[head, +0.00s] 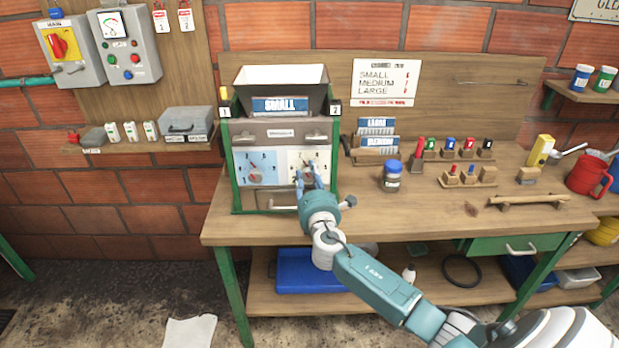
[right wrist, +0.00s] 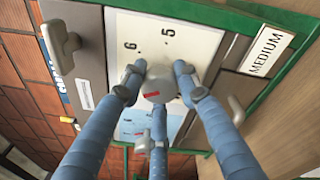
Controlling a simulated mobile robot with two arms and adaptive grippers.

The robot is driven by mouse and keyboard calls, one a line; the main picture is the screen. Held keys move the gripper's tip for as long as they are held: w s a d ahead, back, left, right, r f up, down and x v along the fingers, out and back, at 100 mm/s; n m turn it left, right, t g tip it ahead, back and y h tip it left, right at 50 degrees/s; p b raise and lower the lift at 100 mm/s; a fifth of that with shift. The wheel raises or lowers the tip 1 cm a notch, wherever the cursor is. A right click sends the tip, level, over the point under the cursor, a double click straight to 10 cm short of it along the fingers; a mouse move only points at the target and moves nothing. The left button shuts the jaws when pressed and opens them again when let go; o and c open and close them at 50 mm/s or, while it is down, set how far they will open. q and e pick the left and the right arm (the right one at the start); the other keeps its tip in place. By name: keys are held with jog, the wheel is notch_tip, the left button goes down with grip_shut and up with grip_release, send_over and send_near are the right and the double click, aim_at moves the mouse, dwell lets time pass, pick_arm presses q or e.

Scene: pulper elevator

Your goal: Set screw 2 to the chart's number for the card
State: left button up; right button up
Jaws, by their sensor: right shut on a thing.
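The machine (head: 330,200) has a green frame and two dials, a blue one (head: 255,168) at left and a white one (head: 322,158) at right, below tags 1 and 2. A card reading SMALL (head: 280,105) sits at its hopper. The chart (head: 385,82) on the wall lists SMALL, MEDIUM and LARGE; its numbers are too small to read surely. My right gripper (head: 309,181) is shut on the grey knob of screw 2 (right wrist: 157,86), at the white dial. The right wrist view shows a red mark on the knob and 6 and 5 on the dial face.
Other cards stand in a rack (head: 365,160) right of the machine. A blue-lidded jar (head: 392,178) and several coloured markers stand farther right. The bench front is mostly clear.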

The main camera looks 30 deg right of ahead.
jog(key=o, duration=1.2)
jog(key=shift+a+f, duration=0.1)
jog(key=shift+f, duration=0.1)
jog(key=shift+r, duration=0.1)
jog(key=v, duration=1.2)
